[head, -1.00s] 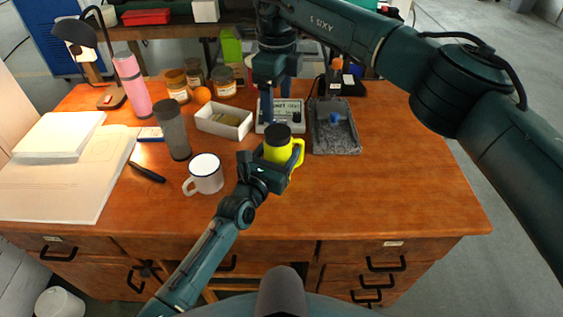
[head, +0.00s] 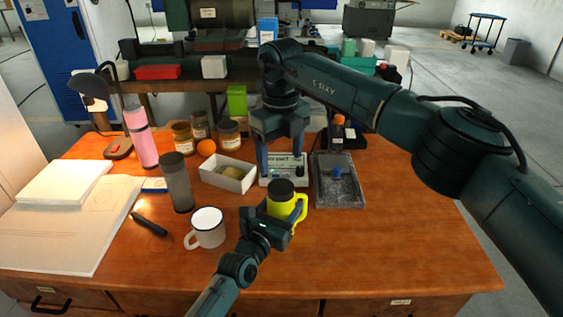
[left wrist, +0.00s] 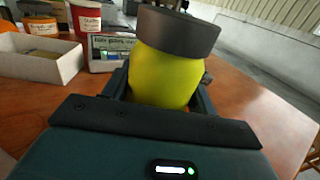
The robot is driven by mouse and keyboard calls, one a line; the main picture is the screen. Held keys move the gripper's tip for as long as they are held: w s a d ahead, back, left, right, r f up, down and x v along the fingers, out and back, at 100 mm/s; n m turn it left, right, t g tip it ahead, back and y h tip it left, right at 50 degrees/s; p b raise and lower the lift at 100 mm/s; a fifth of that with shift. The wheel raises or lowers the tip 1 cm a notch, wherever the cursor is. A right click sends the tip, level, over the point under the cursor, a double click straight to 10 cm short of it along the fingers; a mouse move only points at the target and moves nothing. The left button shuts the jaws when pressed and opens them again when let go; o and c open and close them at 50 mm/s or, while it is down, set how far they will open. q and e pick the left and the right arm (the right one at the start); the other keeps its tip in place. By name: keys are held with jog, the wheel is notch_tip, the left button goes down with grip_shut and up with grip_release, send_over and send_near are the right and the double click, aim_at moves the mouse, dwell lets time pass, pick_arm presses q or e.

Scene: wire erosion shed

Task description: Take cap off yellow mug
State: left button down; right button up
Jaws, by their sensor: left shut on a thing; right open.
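The yellow mug (head: 279,208) is upright near the middle of the table, its handle to the right. Its dark cap (head: 282,188) is seated on top. In the left wrist view the mug (left wrist: 165,75) and cap (left wrist: 178,32) stand close in front of the camera. My left gripper (head: 274,222) is shut on the mug's body from the near side. Whether the mug's base touches the table is hidden. My right gripper (head: 281,172) is open and empty, pointing down above and just behind the cap, fingers apart and clear of it.
A white enamel mug (head: 207,233) and grey tumbler (head: 176,183) stand left. Behind are an open white box (head: 224,186), a small meter (head: 290,181) and a grey tray (head: 350,193). A desk lamp (head: 112,147) stands far left. The table's right side is clear.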

aim_at(281, 186)
jog(key=m, duration=0.6)
jog(key=shift+m, duration=0.3)
jog(key=m, duration=1.2)
jog(key=shift+m, duration=0.3)
jog(key=m, duration=0.6)
jog(key=shift+f+m, duration=0.4)
jog(key=shift+f, duration=0.15)
notch_tip(281, 186, down, 7)
jog(key=shift+r, duration=0.1)
